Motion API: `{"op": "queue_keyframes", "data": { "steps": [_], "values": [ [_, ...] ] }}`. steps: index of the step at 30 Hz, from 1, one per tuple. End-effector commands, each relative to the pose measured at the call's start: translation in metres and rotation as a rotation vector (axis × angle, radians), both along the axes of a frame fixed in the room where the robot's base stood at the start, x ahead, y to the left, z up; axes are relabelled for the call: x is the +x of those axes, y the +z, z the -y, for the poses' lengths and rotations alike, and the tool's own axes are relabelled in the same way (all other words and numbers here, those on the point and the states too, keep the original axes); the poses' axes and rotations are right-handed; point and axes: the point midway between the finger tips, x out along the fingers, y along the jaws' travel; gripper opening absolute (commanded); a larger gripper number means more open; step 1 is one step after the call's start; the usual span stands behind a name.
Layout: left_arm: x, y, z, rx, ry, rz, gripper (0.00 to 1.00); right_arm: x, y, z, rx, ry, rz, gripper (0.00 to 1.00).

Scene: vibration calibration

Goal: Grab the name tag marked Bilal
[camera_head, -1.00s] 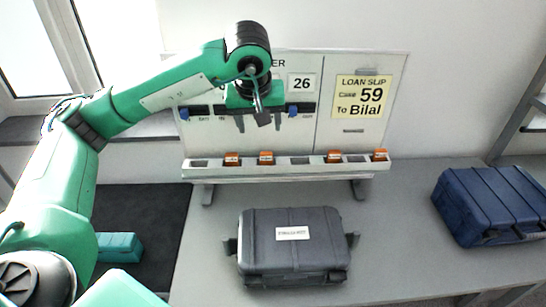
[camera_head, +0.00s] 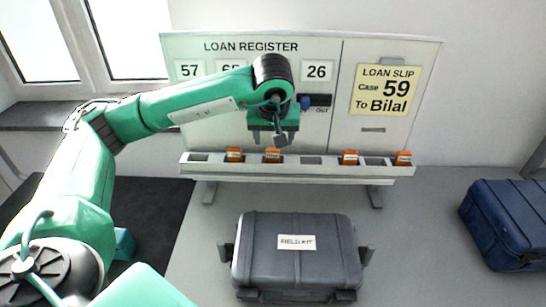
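Several orange name tags stand in slots of a pale rail (camera_head: 311,171) below the board. They are a left tag (camera_head: 235,154), a second tag (camera_head: 272,156), a third tag (camera_head: 349,158) and a right tag (camera_head: 403,158). Their lettering is too small to read, so I cannot tell which says Bilal. The yellow loan slip (camera_head: 385,90) on the board reads "Case 59 To Bilal". My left gripper (camera_head: 268,138) points down in front of the board, just above the second tag. Its fingers look apart and empty. My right gripper is not in view.
The loan register board (camera_head: 428,75) stands behind the rail, with number cards 57 and 26 readable and others partly hidden by my arm. A grey case marked "Field Kit" (camera_head: 297,262) sits in front. A blue case (camera_head: 508,220) is at the right. Grey table between is clear.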

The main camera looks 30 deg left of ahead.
Motion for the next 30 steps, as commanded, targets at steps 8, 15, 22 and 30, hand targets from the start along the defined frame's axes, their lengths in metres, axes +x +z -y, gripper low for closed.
{"op": "queue_keyframes", "data": {
  "steps": [8, 15, 22, 30],
  "values": [
    [0.009, -0.025, -0.006, 0.0, 0.0, 0.0, 0.62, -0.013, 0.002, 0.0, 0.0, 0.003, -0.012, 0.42],
    [0.018, -0.051, -0.019, 0.001, 0.001, -0.003, 0.62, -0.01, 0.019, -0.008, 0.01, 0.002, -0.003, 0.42],
    [0.025, -0.071, -0.021, 0.001, -0.001, 0.001, 0.62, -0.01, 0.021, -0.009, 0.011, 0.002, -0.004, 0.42],
    [0.025, -0.071, -0.021, 0.0, -0.001, 0.001, 0.46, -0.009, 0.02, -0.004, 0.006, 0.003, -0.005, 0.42]
  ]
}}
